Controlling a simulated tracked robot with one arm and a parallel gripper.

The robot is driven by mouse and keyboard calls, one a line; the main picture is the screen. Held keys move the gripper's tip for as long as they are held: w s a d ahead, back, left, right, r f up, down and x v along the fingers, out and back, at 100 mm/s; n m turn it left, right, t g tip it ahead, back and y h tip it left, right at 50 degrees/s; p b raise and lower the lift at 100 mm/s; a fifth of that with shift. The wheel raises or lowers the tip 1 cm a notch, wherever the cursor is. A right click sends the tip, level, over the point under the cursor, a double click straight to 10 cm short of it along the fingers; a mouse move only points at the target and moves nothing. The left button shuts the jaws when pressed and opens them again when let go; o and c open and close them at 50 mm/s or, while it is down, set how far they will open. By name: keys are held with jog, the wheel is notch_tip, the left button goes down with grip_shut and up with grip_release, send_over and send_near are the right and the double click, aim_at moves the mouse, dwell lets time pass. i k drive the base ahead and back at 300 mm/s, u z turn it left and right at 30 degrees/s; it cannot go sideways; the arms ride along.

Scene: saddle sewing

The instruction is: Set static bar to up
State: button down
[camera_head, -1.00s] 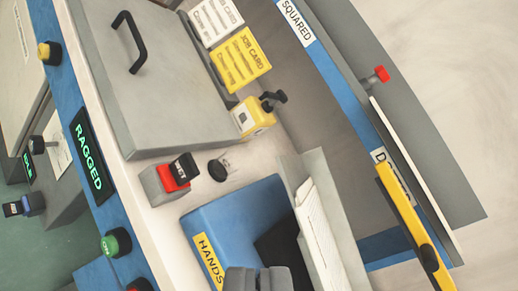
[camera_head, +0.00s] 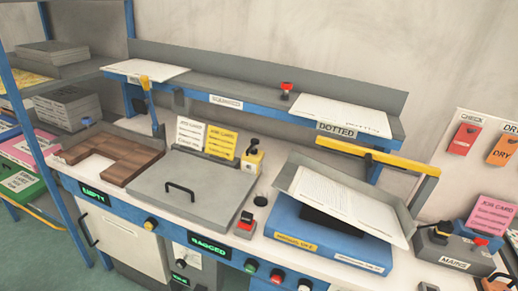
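A long yellow bar (camera_head: 385,155), which looks like the static bar though I read no such label on it, spans the air above the right-hand station. It slopes slightly down to the right and joins a grey arm (camera_head: 425,196) at its right end. A small dark part sits near its middle. Below it, a stack of white sheets (camera_head: 345,202) lies tilted on a blue unit (camera_head: 325,246) with a yellow label. My gripper is not in view, so its state is hidden.
A shelf with "SQUARED" (camera_head: 226,102) and "DOTTED" (camera_head: 337,130) labels runs behind the bar. A grey lid with a black handle (camera_head: 180,190), a red switch (camera_head: 245,225) and a yellow box (camera_head: 252,165) stand left. Boxes and cards crowd the right.

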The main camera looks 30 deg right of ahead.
aim_at(370, 156)
jog(key=z, duration=1.8)
jog(key=i, duration=1.3)
jog(key=u, duration=0.25)
